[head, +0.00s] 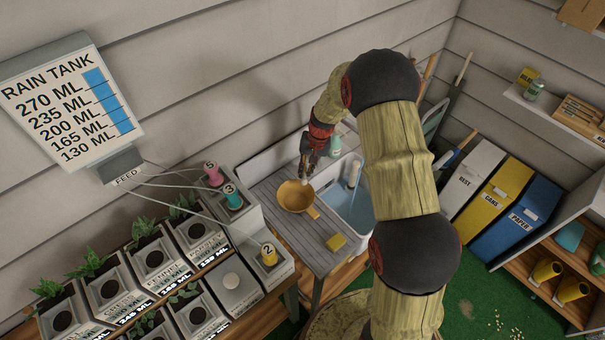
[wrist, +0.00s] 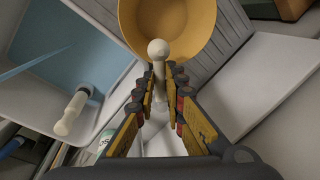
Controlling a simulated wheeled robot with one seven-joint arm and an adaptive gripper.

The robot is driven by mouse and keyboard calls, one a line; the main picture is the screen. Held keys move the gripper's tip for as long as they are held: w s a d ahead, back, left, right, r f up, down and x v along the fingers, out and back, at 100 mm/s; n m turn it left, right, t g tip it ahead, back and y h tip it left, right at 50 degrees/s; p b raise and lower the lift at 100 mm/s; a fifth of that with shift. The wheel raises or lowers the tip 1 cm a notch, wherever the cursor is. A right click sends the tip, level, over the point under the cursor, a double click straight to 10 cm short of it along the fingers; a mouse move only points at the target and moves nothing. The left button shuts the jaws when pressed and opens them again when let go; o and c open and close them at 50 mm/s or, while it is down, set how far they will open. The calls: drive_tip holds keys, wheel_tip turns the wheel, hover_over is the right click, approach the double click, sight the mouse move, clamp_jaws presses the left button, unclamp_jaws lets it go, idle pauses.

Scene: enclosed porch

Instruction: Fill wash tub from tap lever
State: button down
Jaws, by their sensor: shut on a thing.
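The white wash tub (head: 366,236) is set in the counter and holds blue water (head: 345,207). Its pale spout (head: 354,173) stands at the back, and also shows in the wrist view (wrist: 72,112). In the wrist view, my gripper (wrist: 160,78) is shut on the cream tap lever (wrist: 158,50), whose round knob sticks out beyond the fingertips. A thin blue streak (wrist: 35,62) crosses the tub there; I cannot tell if it is running water. In the head view my gripper (head: 306,172) is behind the counter's orange bowl, left of the spout, and largely hides the lever.
The orange bowl (head: 296,197) sits left of the tub, close to my gripper. A yellow sponge (head: 336,242) lies in front. Numbered feed taps (head: 231,196) and potted plants (head: 150,255) stand at left. Bins (head: 515,218) stand at right. A wall backs the counter.

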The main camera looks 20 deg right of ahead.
drive_tip(key=shift+d+n+b, duration=0.35)
drive_tip(key=shift+n, duration=0.35)
drive_tip(key=shift+d+n+b, duration=0.3)
drive_tip(key=shift+n, duration=0.4)
drive_tip(key=c, duration=1.8)
unclamp_jaws()
drive_tip(key=shift+c, duration=0.2)
wheel_tip(320, 180, up, 10)
